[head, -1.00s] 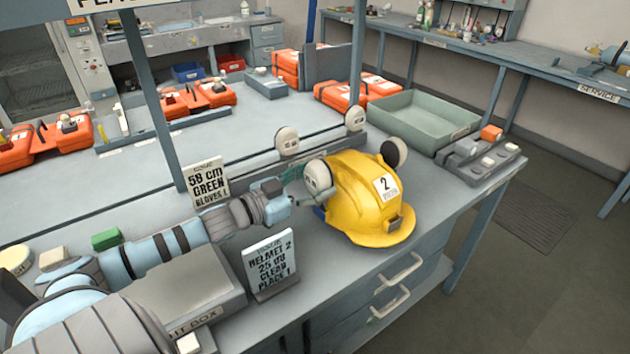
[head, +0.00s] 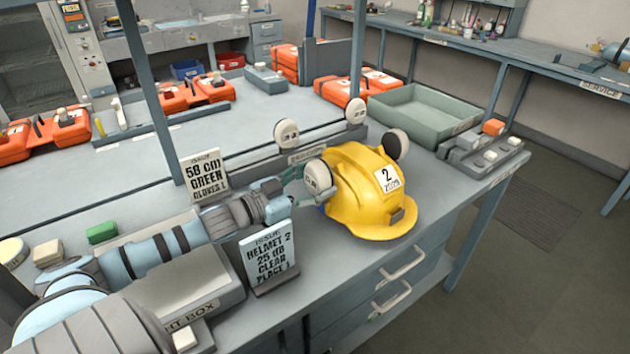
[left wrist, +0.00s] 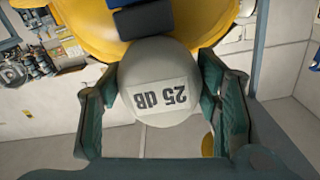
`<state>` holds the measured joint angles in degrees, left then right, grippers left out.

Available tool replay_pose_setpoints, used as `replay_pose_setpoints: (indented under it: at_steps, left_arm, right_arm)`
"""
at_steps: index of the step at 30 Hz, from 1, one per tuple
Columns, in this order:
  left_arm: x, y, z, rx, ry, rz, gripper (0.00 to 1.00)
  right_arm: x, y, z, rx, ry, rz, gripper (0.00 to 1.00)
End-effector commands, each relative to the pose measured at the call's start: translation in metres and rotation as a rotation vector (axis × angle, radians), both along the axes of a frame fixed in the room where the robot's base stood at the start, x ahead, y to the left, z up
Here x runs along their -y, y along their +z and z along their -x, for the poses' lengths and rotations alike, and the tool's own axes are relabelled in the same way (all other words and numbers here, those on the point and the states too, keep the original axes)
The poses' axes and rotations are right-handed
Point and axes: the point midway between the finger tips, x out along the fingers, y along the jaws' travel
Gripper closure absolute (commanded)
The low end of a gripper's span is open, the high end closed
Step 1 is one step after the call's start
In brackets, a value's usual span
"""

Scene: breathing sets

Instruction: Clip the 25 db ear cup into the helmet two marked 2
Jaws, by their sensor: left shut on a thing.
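The yellow helmet (head: 362,200) with a white label marked 2 (head: 389,178) sits on the bench. My left gripper (head: 300,182) is shut on a white ear cup (head: 318,177) at the helmet's left side. In the left wrist view this ear cup (left wrist: 158,88) reads 25 dB upside down, between my two green fingers, against the blue and dark parts at the helmet's rim (left wrist: 140,18). I cannot tell whether it is clipped in. Another ear cup (head: 396,144) is on the helmet's far side. My right gripper does not show.
Two white ear cups (head: 287,132) (head: 356,111) stand on a rack behind the helmet. A green-grey tray (head: 425,116) and a grey block holder (head: 482,158) lie to the right.

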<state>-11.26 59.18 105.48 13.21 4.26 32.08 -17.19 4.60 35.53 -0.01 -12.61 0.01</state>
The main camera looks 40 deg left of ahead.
Motion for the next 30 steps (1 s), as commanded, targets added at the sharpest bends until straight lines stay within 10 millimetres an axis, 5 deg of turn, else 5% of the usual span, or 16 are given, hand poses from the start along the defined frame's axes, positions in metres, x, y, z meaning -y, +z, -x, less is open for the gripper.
replay_pose_setpoints:
  at_steps: [2,3,7,20,30]
  left_arm:
    - [0.0,-0.003,0.0,0.0,0.0,0.0,0.73]
    - [0.0,-0.003,0.0,0.0,0.0,0.0,0.41]
    - [0.0,-0.002,0.0,0.0,0.0,0.0,0.2]
    - [0.0,0.008,0.0,0.0,0.0,0.0,0.19]
    - [0.0,0.102,0.0,0.0,0.0,0.0,0.19]
  right_arm:
    - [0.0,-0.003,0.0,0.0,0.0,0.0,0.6]
    - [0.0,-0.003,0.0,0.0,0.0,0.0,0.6]
    - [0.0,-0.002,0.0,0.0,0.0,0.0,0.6]
    - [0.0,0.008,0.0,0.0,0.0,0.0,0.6]
    - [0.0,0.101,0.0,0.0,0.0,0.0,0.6]
